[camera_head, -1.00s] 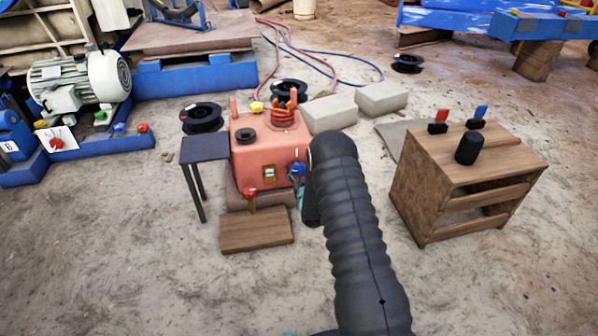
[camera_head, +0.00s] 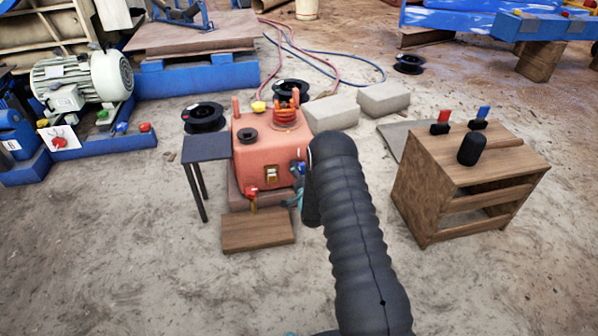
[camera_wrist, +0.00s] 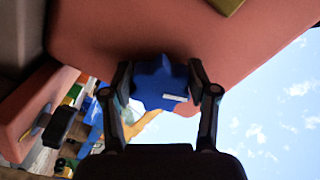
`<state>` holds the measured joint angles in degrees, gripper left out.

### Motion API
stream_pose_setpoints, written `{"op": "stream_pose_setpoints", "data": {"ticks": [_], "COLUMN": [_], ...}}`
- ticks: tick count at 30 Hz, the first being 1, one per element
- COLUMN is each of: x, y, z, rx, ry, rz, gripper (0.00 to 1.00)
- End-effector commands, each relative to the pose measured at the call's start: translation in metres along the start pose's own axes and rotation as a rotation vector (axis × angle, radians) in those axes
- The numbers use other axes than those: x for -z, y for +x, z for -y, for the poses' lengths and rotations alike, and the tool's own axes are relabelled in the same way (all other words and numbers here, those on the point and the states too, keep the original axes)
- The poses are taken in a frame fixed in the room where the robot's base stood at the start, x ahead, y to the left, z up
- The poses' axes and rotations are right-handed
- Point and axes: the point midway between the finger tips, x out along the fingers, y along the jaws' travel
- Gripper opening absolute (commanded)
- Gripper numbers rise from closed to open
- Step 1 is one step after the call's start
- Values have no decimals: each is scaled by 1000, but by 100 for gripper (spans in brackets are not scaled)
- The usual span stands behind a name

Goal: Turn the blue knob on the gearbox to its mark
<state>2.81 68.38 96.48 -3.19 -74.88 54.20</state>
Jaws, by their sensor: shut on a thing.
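The red gearbox (camera_head: 262,148) stands on the ground left of my arm in the head view. Its blue knob (camera_wrist: 160,84) shows large in the wrist view, star-shaped, with a short white line on its lower right part. My gripper (camera_wrist: 158,86) is shut on the blue knob, one finger on each side. In the head view the knob (camera_head: 299,168) is a small blue patch at the gearbox's right side, partly hidden by my arm. I cannot make out the mark on the gearbox.
A small dark table (camera_head: 206,148) stands left of the gearbox, and a wooden board (camera_head: 258,231) lies in front. Grey blocks (camera_head: 331,113) lie behind it. A wooden crate (camera_head: 470,185) with a black bottle-like thing (camera_head: 471,148) stands at the right. The foreground ground is clear.

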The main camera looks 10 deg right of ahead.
Motion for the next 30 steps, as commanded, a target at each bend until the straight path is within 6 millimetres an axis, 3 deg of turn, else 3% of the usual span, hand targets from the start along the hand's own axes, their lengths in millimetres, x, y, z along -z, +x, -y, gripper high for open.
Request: {"op": "stream_pose_setpoints", "data": {"ticks": [12,30], "x": [1,1], "y": [0,0], "z": [2,2], "rx": [1,1], "ry": [258,326], "rz": [-1,-1], "gripper": [24,24]}}
